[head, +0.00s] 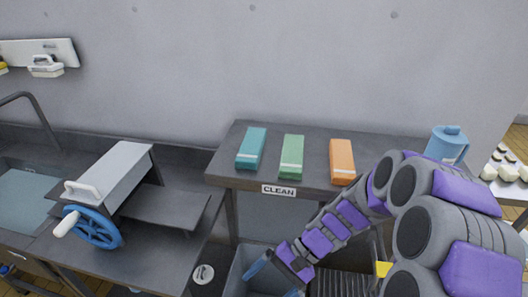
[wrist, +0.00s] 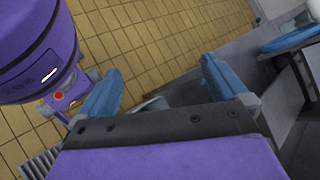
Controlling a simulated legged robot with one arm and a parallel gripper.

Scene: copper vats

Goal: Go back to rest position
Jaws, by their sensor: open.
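My gripper (head: 268,285) hangs low in front of the table marked CLEAN, at the bottom middle of the head view. Its blue fingers are spread apart with nothing between them. The wrist view shows the same open gripper (wrist: 162,66) pointing over a tan tiled floor (wrist: 150,30). My purple and grey arm reaches in from the right side of the head view and bends down toward the left. Part of my own purple body shows at the left of the wrist view.
The dark table (head: 225,160) holds a teal block (head: 251,148), a green block (head: 292,157), an orange block (head: 342,161) and a blue jug (head: 447,144). A grey bin (head: 236,275) lies below, by my gripper. A machine with a blue wheel (head: 93,228) stands left.

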